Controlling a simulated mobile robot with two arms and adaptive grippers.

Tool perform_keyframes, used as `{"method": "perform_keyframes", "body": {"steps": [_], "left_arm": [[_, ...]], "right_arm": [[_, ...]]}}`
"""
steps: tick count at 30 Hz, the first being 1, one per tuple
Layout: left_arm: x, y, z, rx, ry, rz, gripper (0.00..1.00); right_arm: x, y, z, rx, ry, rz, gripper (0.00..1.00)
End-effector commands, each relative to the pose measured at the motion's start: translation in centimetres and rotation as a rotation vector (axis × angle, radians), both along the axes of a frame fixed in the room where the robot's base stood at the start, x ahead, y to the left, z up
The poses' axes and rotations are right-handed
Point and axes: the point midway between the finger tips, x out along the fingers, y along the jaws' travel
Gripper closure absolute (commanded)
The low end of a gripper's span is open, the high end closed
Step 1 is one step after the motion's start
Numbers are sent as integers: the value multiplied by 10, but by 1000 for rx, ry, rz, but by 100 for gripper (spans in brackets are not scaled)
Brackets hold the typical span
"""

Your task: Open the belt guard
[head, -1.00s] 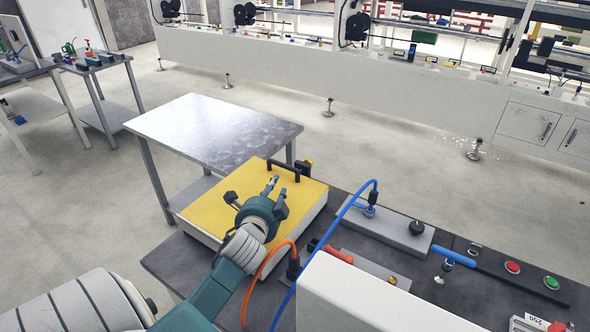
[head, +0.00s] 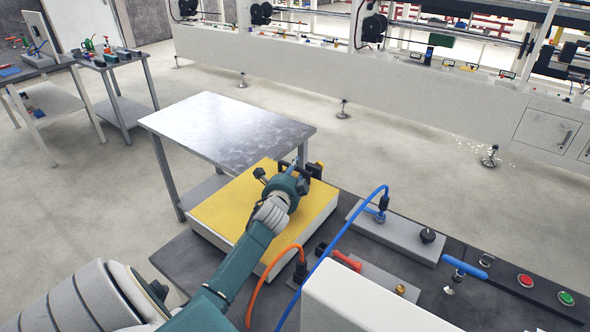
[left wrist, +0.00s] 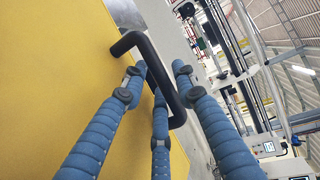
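The belt guard (head: 220,213) is a flat yellow cover on a pale box, lying closed in the head view. Its black bar handle (head: 316,171) stands at the far edge. In the left wrist view the handle (left wrist: 161,76) crosses between my blue fingers, with the yellow surface (left wrist: 50,70) on the left. My left gripper (head: 300,166) is at the handle, its fingers (left wrist: 158,82) spread on both sides of the bar with gaps showing. The wrist partly hides the handle in the head view. My right gripper is not in view.
A bare metal table (head: 228,128) stands behind the guard. A blue hose (head: 340,228) and an orange cable (head: 262,280) arch up to the right of it. A grey block with a black knob (head: 428,236) and red and green buttons (head: 525,280) are farther right.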

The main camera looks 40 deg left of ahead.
Motion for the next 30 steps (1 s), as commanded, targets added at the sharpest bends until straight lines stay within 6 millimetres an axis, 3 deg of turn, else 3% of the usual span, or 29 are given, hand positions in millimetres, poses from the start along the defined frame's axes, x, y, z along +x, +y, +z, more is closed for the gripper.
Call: {"method": "perform_keyframes", "body": {"steps": [8,12,13,23,30], "left_arm": [[1,1,-1,0,1,0,72],[1,1,-1,0,1,0,98],[1,1,-1,0,1,0,100],[1,1,3,2,-12,0,100],[0,0,27,13,-92,-1,100]], "right_arm": [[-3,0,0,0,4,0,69],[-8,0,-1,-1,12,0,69],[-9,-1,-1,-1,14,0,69],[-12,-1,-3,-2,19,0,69],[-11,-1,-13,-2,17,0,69]]}}
